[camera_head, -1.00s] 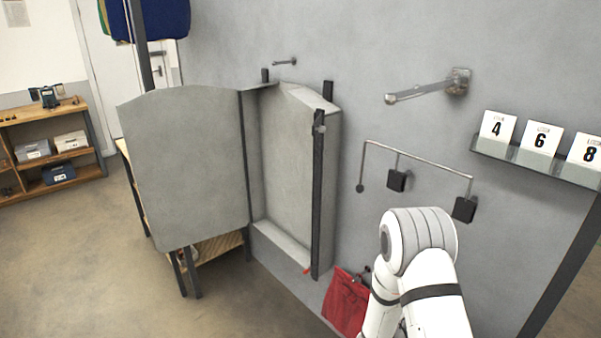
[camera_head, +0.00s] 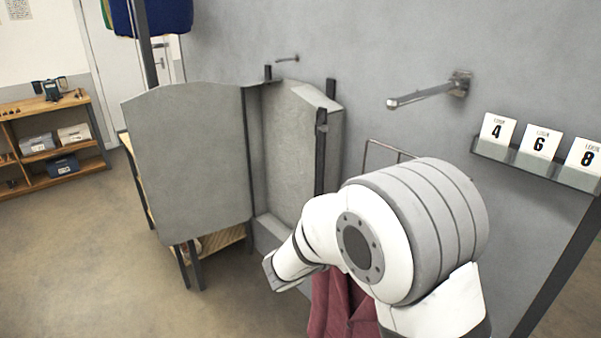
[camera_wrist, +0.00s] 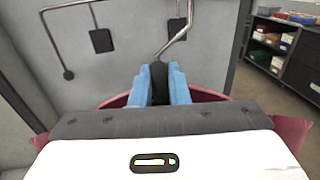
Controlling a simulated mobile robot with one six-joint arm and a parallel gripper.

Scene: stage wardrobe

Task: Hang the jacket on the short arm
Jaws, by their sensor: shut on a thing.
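A dark red jacket (camera_head: 335,303) hangs below my arm in the head view, partly hidden by it. In the wrist view, red cloth (camera_wrist: 290,132) spreads on both sides below my gripper (camera_wrist: 158,82). The blue fingers are shut on a black piece, with a bent metal hook (camera_wrist: 182,32) rising above it; this looks like the jacket's hanger. In the head view the gripper is hidden. Two wall arms show: a small-looking one (camera_head: 287,59) above the grey panels and a larger-looking one (camera_head: 428,93) at right. I cannot tell their true lengths.
Grey upright panels (camera_head: 190,160) with dark posts stand left of my arm. A thin rail (camera_head: 390,148) with black plates (camera_wrist: 102,41) is on the wall close to my gripper. A ledge with number cards (camera_head: 540,142) is at right. Floor at left is clear.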

